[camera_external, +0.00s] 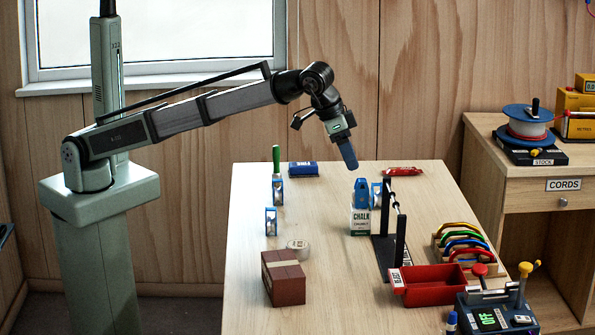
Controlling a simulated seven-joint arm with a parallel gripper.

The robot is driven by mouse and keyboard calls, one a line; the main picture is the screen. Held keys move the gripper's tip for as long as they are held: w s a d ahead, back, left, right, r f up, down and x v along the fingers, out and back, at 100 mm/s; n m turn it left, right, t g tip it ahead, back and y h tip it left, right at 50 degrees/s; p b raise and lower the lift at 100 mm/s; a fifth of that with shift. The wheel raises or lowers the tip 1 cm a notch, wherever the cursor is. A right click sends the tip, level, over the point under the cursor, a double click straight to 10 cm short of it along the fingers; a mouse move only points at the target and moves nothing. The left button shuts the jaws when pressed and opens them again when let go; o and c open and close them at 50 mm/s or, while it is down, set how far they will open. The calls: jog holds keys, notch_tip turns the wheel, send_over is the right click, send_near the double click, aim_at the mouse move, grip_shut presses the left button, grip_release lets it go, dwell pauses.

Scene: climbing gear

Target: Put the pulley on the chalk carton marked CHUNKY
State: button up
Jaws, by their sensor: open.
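The chalk carton marked CHUNKY (360,222) stands upright near the middle of the table, white above and green below. A blue piece that looks like the pulley (361,193) sits upright on top of the carton. My gripper (349,158) is open, above and slightly left of the blue piece, with a visible gap between them. Its blue fingers overlap from this side, and nothing shows between them. The contact under the blue piece is too small to see in detail.
A black rack with a rail (390,258) stands just right of the carton; a blue-and-white item (376,196) is close behind. A red tray (432,286), brown box (283,280) and tape roll (298,246) are nearer.

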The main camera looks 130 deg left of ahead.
jog(key=shift+v, duration=0.75)
